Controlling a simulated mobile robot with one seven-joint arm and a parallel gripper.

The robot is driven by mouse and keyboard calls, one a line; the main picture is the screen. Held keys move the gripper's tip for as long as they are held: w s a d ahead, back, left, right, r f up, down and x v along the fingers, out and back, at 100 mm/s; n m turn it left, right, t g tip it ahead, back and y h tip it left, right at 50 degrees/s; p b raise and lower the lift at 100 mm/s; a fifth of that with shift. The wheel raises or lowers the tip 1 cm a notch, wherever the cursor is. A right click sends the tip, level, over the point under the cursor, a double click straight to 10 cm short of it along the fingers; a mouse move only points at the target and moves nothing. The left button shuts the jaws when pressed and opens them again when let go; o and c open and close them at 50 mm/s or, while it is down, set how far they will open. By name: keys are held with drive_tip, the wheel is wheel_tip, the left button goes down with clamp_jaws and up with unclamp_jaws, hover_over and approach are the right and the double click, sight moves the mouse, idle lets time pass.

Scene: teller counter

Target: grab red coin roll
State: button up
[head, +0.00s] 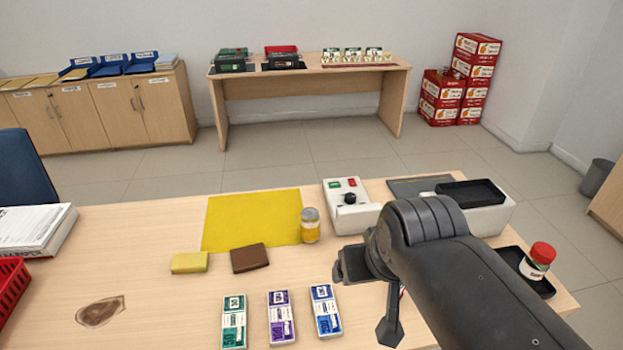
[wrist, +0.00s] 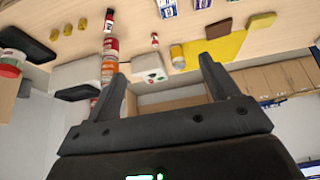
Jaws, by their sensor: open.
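My gripper (wrist: 165,62) is open, with nothing between its fingers, in the wrist view, which shows the counter upside down. A red roll-like cylinder (wrist: 110,46) with a pale band lies just beyond the left finger's tip, apart from it as far as I can tell. An orange and white piece (wrist: 108,66) adjoins it in the picture. A red and white cylinder (wrist: 109,20) and a smaller one (wrist: 154,38) are also on the counter. I cannot tell for certain which is the red coin roll. In the head view my arm hides this part of the counter.
A yellow sheet (head: 245,225), a yellow-labelled jar (head: 310,227), a brown wallet (head: 250,258) and a white device (head: 348,208) are on the counter (head: 160,330). Banknote bundles (head: 281,317) lie in front. A red-lidded jar (head: 538,260) stands in a black tray (head: 512,257) at right.

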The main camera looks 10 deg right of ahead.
drive_tip(key=c, duration=0.6)
drive_tip(key=shift+c, duration=0.2)
